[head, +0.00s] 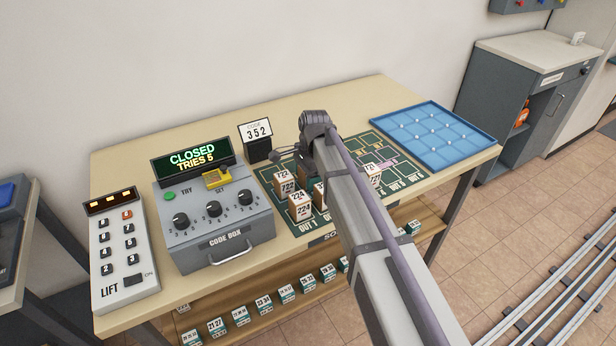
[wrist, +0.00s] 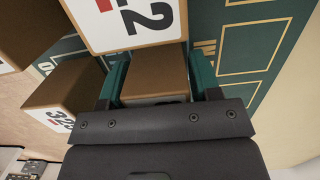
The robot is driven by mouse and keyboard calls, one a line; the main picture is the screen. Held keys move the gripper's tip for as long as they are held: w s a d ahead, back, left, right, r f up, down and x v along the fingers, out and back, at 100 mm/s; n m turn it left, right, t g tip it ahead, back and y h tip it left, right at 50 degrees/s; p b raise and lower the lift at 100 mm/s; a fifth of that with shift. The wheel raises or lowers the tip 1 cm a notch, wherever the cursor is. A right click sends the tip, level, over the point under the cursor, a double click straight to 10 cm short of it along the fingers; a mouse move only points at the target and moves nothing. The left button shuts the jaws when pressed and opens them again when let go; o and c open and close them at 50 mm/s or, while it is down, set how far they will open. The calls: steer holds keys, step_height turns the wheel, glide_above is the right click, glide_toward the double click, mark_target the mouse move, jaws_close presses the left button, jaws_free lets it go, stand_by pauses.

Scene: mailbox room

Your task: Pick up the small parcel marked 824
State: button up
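In the wrist view, the two teal fingers of my gripper (wrist: 158,62) stand on either side of a small brown parcel (wrist: 158,88). I see no clear gap at its sides, but cannot tell whether they press on it. Its number is hidden, so I cannot tell whether it is 824. Parcels marked 722 (head: 287,187) and 224 (head: 301,207) stand left of the arm. I can read 824 on none of the parcels.
The parcels stand on a green sorting mat (head: 268,178). In the wrist view, a parcel with a label ending in 2 (wrist: 125,18) and another parcel (wrist: 66,95) crowd the fingers. A code box (head: 215,225) reading CLOSED stands left; an empty-looking blue tray (head: 435,132) lies right.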

steer(key=c, duration=0.6)
steer(key=shift+c, duration=0.2)
step_height(320, 180, up, 10)
steer(key=p, duration=1)
steer(key=shift+r, duration=0.2)
steer(key=shift+a+f, duration=0.1)
steer(key=shift+f, duration=0.05)
